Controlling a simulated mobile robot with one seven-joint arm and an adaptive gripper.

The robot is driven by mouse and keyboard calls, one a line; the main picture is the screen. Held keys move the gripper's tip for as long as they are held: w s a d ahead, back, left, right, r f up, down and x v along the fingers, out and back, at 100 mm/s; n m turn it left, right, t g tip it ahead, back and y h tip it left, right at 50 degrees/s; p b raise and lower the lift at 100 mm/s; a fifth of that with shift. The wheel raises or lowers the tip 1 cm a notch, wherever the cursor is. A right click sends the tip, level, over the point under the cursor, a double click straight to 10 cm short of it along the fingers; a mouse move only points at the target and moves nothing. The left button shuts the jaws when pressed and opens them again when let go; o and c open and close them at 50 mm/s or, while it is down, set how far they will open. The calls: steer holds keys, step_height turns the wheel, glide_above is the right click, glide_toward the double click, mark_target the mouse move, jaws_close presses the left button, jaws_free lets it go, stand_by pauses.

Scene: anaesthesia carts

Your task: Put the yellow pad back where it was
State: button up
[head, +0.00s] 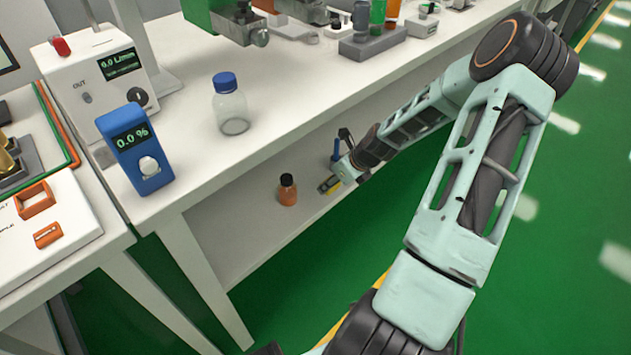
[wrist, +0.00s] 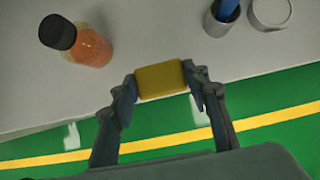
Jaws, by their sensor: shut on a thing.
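My gripper (wrist: 162,85) is shut on the yellow pad (wrist: 160,79), which sits between the two fingertips in the wrist view. I cannot tell whether the pad touches the shelf.
An orange bottle with a black cap (head: 287,190) stands on the shelf left of my gripper. A cup holding something blue (wrist: 222,18) and a round pale item (wrist: 270,12) are to the right in the wrist view. The worktop (head: 200,135) overhangs the shelf.

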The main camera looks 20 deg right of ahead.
steer(key=b, duration=0.1)
glide_above(311, 183)
steer(key=s, duration=0.2)
steer(key=shift+w+d+f, duration=0.1)
steer(key=shift+w+d, duration=0.05)
steer(key=shift+d, duration=0.3)
steer(key=shift+f+b, duration=1.05)
steer(key=shift+f, duration=0.6)
steer(key=shift+f, duration=0.2)
steer(key=o, duration=1.1)
steer(key=shift+r, duration=0.1)
steer(key=p+v, duration=0.4)
steer(key=v, duration=0.7)
steer(key=shift+d+r+p, duration=0.1)
steer(key=shift+r+p, duration=0.25)
steer(key=shift+p, duration=0.05)
steer(key=shift+s+r, duration=0.15)
steer(key=shift+s, duration=0.15)
